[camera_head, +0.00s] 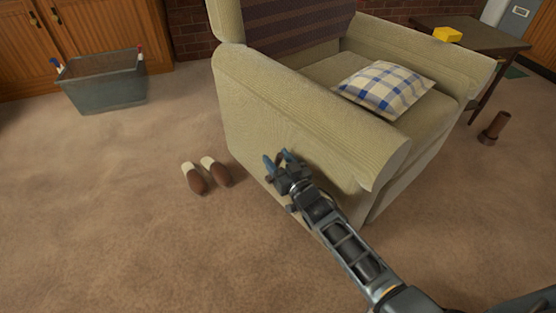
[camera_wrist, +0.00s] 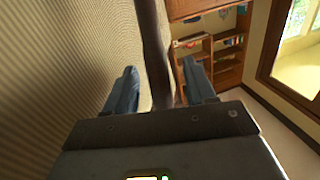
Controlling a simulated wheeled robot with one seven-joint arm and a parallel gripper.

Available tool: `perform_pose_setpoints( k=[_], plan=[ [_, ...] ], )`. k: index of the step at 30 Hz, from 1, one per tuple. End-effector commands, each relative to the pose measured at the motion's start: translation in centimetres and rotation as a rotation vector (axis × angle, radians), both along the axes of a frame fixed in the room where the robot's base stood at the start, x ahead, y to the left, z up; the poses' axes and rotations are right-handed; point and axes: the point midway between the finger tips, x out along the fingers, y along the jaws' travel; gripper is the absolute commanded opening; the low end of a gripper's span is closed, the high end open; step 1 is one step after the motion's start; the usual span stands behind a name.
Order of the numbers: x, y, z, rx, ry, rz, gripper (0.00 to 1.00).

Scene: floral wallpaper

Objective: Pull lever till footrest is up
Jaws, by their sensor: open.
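The beige armchair (camera_head: 285,110) fills the middle of the head view, its side facing me. No raised footrest shows at its front, which is partly visible at the right. A dark brown lever (camera_wrist: 152,50) runs beside the chair's fabric side in the wrist view. My gripper (camera_head: 277,156) is at the chair's side, and it also shows in the wrist view (camera_wrist: 159,68). Its two blue fingers are apart, one on each side of the lever in that picture. I cannot tell whether they touch it. In the head view the gripper mostly hides the lever.
A pair of brown slippers (camera_head: 207,176) lies on the carpet left of my gripper. A grey bin (camera_head: 104,83) stands further back by a wooden cabinet (camera_head: 95,35). A checked cushion (camera_head: 385,88) lies on the seat. A side table (camera_head: 478,38) stands behind right.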

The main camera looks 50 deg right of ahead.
Motion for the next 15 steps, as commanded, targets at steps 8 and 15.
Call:
perform_pose_setpoints(
  k=[8,15],
  plan=[
    [-0.02,0.02,0.00,0.000,0.000,0.000,0.35],
    [-0.03,0.02,0.00,0.000,0.000,0.000,0.12]
  ],
)
